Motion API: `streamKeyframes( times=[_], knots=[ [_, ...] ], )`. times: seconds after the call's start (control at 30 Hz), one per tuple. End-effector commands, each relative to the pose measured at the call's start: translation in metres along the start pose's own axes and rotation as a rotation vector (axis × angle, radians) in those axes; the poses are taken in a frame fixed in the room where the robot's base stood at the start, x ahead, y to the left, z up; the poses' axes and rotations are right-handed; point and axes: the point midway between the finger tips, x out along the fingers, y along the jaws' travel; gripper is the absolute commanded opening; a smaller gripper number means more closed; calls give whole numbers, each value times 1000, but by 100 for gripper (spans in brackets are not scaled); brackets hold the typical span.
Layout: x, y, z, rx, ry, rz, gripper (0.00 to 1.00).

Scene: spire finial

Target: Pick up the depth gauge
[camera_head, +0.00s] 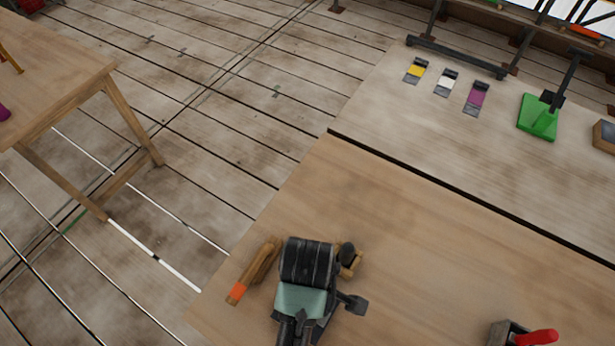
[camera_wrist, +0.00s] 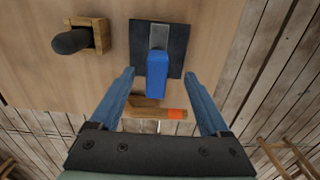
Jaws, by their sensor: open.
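No label marks the depth gauge; the likeliest is the tool with a blue handle (camera_wrist: 157,72) and a dark square plate (camera_wrist: 178,58), under my gripper in the wrist view. A grey metal strip runs from the handle over the plate. My gripper (camera_wrist: 160,76) is open, its two fingers on either side of the blue handle with visible gaps. I cannot tell how high the fingertips are above it. In the head view my wrist hides most of this tool.
A wooden piece with an orange end (camera_wrist: 172,113) lies close by, also in the head view (camera_head: 238,292). A wooden block with a black knob (camera_wrist: 101,36) stands beside the plate. A red-handled tool (camera_head: 537,338) is at lower right. A green-based stand (camera_head: 538,118) sits farther off.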

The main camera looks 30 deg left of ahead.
Motion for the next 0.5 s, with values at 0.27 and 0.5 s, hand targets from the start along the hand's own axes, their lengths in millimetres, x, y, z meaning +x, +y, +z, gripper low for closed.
streamKeyframes(
  times=[0.27,0.5],
  knots=[
    [28,1,0,1,1,2,80],
    [50,2,-4,1,0,-1,80]
  ],
)
